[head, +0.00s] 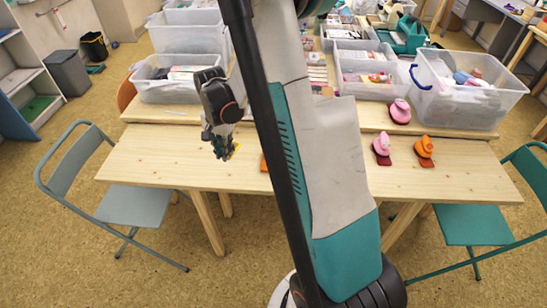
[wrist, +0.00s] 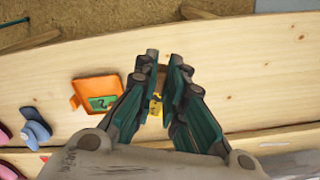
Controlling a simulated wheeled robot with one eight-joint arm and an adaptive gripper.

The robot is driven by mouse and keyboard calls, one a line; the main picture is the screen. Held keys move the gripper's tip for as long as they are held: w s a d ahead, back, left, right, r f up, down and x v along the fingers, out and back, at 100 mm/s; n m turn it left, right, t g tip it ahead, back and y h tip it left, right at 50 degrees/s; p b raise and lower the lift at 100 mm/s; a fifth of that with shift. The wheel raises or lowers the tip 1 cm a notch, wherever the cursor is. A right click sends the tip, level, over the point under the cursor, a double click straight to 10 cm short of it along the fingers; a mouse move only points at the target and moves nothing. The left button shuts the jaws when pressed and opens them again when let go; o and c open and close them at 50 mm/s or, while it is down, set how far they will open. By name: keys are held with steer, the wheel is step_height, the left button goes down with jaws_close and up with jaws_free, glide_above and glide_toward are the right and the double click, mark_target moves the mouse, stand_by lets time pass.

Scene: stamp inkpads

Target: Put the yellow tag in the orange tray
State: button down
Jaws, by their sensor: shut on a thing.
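A small yellow tag (head: 235,151) is held between the fingers of my gripper (head: 224,150), above the left part of the wooden table. In the wrist view the tag (wrist: 156,107) shows only in part between the fingers of my gripper (wrist: 164,62). The orange tray (wrist: 83,87) lies on the table to the left of the fingers in the wrist view, with a green piece in it. In the head view only a small edge of the orange tray (head: 263,164) shows; my arm hides the rest.
A pink stamp (head: 382,146) and an orange stamp (head: 425,148) stand on the table's right side. A blue-grey stamp (wrist: 36,128) is near the tray in the wrist view. Clear bins (head: 182,92) line the back. The table's front left (head: 150,165) is bare.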

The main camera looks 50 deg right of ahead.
mark_target(269, 166)
steer(key=s+d+r+m+p, duration=0.2)
steer(key=d+r+m, duration=0.1)
steer(key=d+m, duration=0.45)
steer(key=s+d+r+m+p, duration=0.2)
steer(key=d+r+m, duration=0.1)
steer(key=d+m, duration=0.4)
steer(key=shift+n, duration=0.35)
steer(key=f+b, duration=0.2)
steer(key=f, duration=0.4)
steer(key=f+b, duration=0.2)
steer(key=f, duration=0.5)
steer(key=d+f+b, duration=0.1)
steer(key=f+b, duration=0.1)
steer(key=f, duration=0.5)
steer(key=shift+s, duration=0.1)
steer(key=c, duration=2)
jaws_free()
steer(key=shift+f, duration=0.15)
steer(key=shift+c, duration=0.2)
steer(key=shift+o, duration=0.5)
